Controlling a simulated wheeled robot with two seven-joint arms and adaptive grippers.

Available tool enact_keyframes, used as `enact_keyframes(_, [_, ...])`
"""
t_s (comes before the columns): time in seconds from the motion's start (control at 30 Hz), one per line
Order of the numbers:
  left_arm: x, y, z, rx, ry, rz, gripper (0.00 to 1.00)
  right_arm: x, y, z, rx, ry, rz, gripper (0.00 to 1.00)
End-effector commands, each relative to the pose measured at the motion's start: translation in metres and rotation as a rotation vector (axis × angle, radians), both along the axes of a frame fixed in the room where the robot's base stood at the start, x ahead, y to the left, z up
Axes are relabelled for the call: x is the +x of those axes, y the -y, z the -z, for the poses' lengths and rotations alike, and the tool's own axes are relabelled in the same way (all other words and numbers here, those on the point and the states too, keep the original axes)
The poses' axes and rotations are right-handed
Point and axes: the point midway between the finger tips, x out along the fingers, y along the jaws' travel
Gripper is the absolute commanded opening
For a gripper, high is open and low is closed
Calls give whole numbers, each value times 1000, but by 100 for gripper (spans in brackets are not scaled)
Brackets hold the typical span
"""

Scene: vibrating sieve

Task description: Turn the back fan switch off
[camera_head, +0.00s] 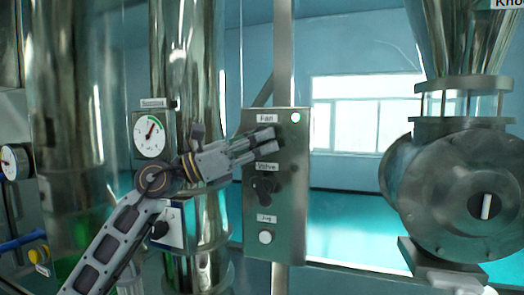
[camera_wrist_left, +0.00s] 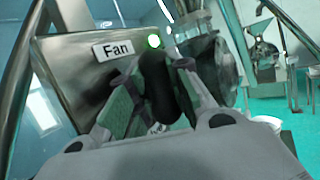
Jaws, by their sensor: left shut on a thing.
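The control panel (camera_head: 292,205) is a grey upright box with labels Fan, Valve and Jog. The Fan label (camera_head: 266,118) is at its top, with a lit green lamp (camera_head: 295,117) beside it. My left gripper (camera_head: 268,140) reaches in from the left just below that label. In the left wrist view its fingers (camera_wrist_left: 155,95) are shut around the black fan switch knob (camera_wrist_left: 158,85). The Fan label (camera_wrist_left: 113,49) and green lamp (camera_wrist_left: 154,41) show there too. In the head view the gripper hides the fan knob.
Below the fan knob are a black valve knob (camera_head: 263,189) and a white jog button (camera_head: 265,237). A round gauge (camera_head: 149,136) is on the left, before shiny metal columns. A large machine with a dark dial (camera_head: 486,206) stands at the right.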

Motion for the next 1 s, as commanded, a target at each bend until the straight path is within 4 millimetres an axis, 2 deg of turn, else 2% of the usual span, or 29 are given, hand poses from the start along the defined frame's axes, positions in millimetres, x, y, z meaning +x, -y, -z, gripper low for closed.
enact_keyframes(0.23, [0, -1, 2, -117, -36, -1, 0, 1, 5, 15, -5, 2, -2, 40])
enact_keyframes(0.53, [1, -1, 1, -294, -97, 1, 0, 9, 34, 21, -35, 12, -3, 40])
enact_keyframes(1.0, [1, -2, -1, -554, -181, 0, 0, 15, 21, 19, -22, 18, -3, 40])
